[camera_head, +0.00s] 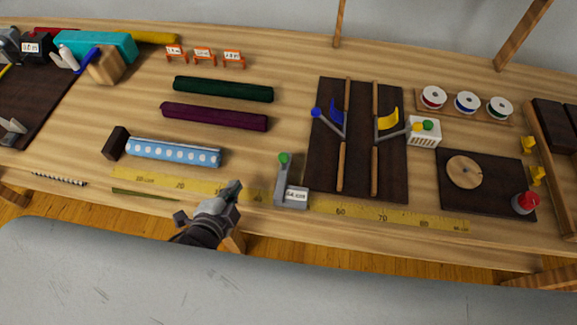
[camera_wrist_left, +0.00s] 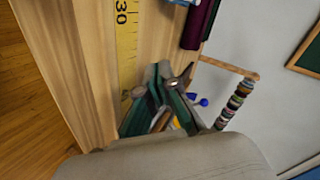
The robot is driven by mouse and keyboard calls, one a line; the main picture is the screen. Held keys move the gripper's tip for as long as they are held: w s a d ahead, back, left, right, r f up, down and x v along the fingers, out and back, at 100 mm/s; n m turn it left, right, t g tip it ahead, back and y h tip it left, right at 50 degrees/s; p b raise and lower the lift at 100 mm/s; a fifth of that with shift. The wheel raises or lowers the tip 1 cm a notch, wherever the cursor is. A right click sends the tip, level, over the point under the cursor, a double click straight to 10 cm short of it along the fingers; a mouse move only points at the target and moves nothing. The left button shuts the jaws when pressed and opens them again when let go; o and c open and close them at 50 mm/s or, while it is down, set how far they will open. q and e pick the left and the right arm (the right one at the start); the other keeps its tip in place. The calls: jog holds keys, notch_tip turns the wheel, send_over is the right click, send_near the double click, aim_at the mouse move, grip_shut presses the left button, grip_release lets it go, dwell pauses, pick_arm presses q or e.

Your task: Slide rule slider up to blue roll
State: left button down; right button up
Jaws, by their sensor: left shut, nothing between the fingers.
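A yellow rule (camera_head: 160,183) lies along the front of the table; it also shows in the left wrist view (camera_wrist_left: 126,45). The grey slider (camera_head: 291,197) with a green knob and a small white label stands on the rule, right of my gripper. The blue roll (camera_head: 172,152), light blue with white dots, lies behind the rule's left part, against a dark block (camera_head: 115,143). My left gripper (camera_head: 234,190) is shut and empty over the rule, between the roll's right end and the slider, apart from both. My right gripper is not in view.
A dark green roll (camera_head: 223,89) and a purple roll (camera_head: 214,117) lie farther back. A dark board (camera_head: 323,165) with wooden rails lies right of the slider. Small orange stands (camera_head: 204,57) are at the back. The table's front edge runs close to the rule.

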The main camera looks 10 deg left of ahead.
aim_at(288, 169)
pick_arm(q)
jog(key=d+m+h, duration=0.1)
jog(key=m, duration=0.1)
jog(key=d+r+m+t+h, duration=0.1)
jog(key=d+m, duration=0.1)
jog(key=d+m+t+h, duration=0.1)
jog(key=d+m, duration=0.1)
jog(key=shift+s+d+r+m+h, duration=0.2)
jog(key=shift+s+r+m+h, duration=0.1)
jog(key=shift+s, duration=0.1)
jog(key=s+d+r+m+h, duration=0.1)
jog(key=s+d+m+h, duration=0.2)
jog(key=d+m+h, duration=0.25)
jog(key=shift+m+y, duration=0.25)
jog(key=shift+y, duration=0.2)
jog(key=x, duration=0.3)
jog(key=p+x, duration=0.1)
jog(key=x, duration=0.2)
jog(key=p+x, duration=0.1)
jog(key=x, duration=0.2)
jog(key=shift+w+a+r, duration=0.1)
jog(key=shift+a+r, duration=0.05)
jog(key=shift+r, duration=0.25)
jog(key=shift+w+a+r+p, duration=0.1)
jog(key=shift+w+a+p, duration=0.25)
jog(key=shift+a+p, duration=0.2)
jog(key=shift+w+a+r+p, duration=0.1)
jog(key=shift+w+a+p, duration=0.2)
jog(key=shift+a+p, duration=0.25)
jog(key=shift+a, duration=0.6)
